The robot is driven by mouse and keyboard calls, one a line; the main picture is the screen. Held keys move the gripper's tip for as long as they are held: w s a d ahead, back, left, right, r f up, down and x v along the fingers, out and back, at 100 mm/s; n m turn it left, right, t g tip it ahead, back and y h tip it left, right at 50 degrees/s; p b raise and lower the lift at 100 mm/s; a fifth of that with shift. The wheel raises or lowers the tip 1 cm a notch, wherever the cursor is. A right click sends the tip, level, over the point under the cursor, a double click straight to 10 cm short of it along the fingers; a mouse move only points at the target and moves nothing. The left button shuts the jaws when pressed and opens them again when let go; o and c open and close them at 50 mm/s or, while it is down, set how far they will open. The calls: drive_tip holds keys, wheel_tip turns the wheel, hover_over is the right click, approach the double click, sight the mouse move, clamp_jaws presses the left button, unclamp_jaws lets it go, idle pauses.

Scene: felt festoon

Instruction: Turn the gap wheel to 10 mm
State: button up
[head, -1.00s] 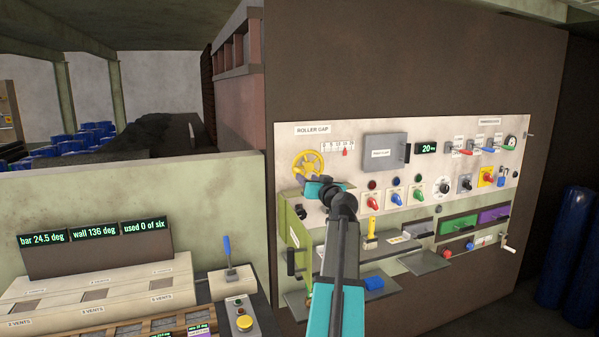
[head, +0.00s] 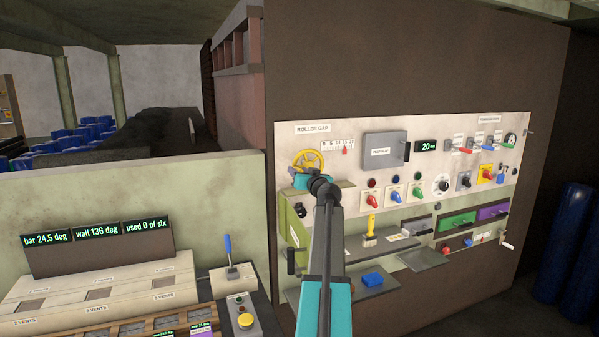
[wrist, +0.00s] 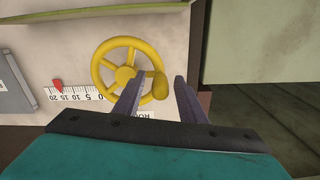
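The yellow gap wheel (head: 322,157) is on the control panel under the ROLLER GAP label, its lower part hidden by my arm. In the wrist view the wheel (wrist: 118,48) shows with spokes and a round knob (wrist: 156,84) on its rim. My gripper (wrist: 160,80) is open; its two fingers are apart, with the knob seen between their tips. I cannot tell whether either finger touches it. The scale (wrist: 80,95) beside the wheel has a red pointer (wrist: 57,85), roughly between 15 and 20.
A grey box (head: 384,150) and a display reading 20 (head: 427,146) sit right of the wheel. Several knobs, levers and shelves fill the panel below and to the right.

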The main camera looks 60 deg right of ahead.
drive_tip(key=shift+r, duration=0.1)
clamp_jaws()
drive_tip(key=shift+f+n+b, duration=0.4)
drive_tip(key=shift+f+b, duration=0.05)
drive_tip(key=shift+b, duration=1)
